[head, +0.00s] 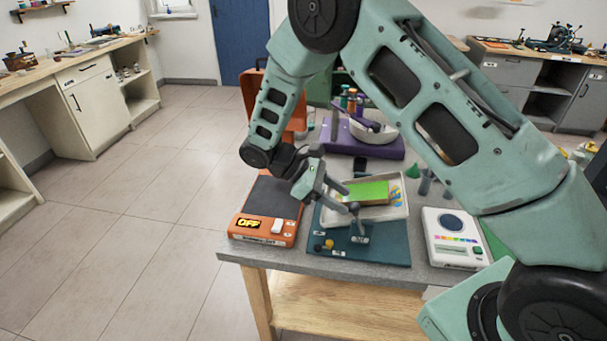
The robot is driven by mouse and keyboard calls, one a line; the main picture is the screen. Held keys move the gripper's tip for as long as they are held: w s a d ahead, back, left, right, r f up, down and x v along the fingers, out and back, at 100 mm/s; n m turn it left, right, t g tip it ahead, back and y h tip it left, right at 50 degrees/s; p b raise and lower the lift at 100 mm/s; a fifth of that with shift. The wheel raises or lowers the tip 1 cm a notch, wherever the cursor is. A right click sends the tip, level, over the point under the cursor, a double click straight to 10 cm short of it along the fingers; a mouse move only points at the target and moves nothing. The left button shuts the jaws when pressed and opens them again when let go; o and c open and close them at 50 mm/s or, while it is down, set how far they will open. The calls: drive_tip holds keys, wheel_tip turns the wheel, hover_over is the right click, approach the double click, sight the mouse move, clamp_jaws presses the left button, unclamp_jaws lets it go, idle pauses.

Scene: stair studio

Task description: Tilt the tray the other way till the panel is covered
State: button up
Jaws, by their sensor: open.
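A white tray (392,214) sits on a dark teal base (385,248) near the front edge of the grey table. In it is a green panel (368,190) with a brown side edge. A yellow and blue patch (397,192) shows at the tray's right end. The green top of the panel is largely bare. My gripper (338,198) is open at the tray's left end, beside a small upright post with a dark top (354,209). I cannot tell whether it touches the tray or the post. My gripper hides part of the tray's left end.
An orange device marked OFF (264,227) stands left of the base. A white device with a round dark dial (452,228) stands right. Small yellow and black knobs (324,245) are at the base's front left. A purple stand with a white bowl (373,133) is behind.

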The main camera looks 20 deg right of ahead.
drive_tip(key=b+v, duration=0.3)
drive_tip(key=v, duration=1.1)
drive_tip(key=shift+w+a+r, duration=0.2)
drive_tip(key=shift+w+a, duration=0.05)
drive_tip(key=shift+a, duration=0.05)
drive_tip(key=s+a+m+t+y, duration=0.1)
drive_tip(key=s+t+y, duration=0.1)
drive_tip(key=s, duration=0.8)
drive_tip(key=s+a+r+m+t+y, duration=0.1)
drive_tip(key=s+y, duration=0.3)
drive_tip(key=s, duration=0.5)
drive_tip(key=s+a+m+t+y, duration=0.1)
drive_tip(key=s+a+t+y, duration=0.2)
drive_tip(key=s, duration=0.7)
drive_tip(key=shift+s+r+m+y, duration=0.3)
drive_tip(key=shift+y, duration=0.1)
